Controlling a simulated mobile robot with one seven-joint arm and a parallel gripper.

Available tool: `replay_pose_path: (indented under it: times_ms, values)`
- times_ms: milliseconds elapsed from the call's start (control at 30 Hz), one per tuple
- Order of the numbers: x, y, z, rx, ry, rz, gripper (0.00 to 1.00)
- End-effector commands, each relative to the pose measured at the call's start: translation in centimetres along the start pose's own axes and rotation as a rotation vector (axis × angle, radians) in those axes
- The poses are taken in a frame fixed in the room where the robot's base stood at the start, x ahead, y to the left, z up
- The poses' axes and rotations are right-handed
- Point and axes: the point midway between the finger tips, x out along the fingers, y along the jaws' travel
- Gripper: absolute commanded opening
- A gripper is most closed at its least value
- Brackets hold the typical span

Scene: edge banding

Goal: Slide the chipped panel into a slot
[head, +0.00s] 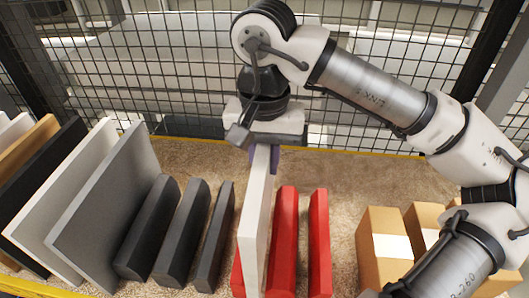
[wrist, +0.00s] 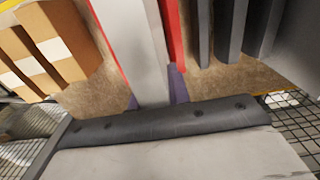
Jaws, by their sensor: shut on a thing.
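My gripper (head: 264,158) is shut on a pale grey-white panel (head: 255,225), gripping its upper end with purple fingertips. The panel is upright, edge toward the head camera, and also fills the middle of the wrist view (wrist: 136,45). In the head view it lines up between a mostly hidden red divider (head: 237,275) on its left and a red divider (head: 284,235) close on its right. A further red divider (head: 319,240) stands to the right. Red shows on both sides of the panel in the wrist view. Its lower end and any chip are not visible.
Dark grey dividers (head: 183,232) stand left of the panel, with a leaning grey panel (head: 105,205) and other boards beyond. Cardboard boxes (head: 385,245) with white labels stand at the right. A mesh fence (head: 180,60) runs behind. Bare brown surface (head: 343,215) lies between red dividers and boxes.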

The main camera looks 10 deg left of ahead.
Motion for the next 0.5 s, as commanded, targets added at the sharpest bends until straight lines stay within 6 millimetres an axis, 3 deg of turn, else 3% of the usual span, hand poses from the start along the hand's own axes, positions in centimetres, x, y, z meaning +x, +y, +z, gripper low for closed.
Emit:
replay_pose_path:
  times_ms: [500]
  values:
    - [4.6,0.0,0.0,0.0,0.001,-0.001,0.0]
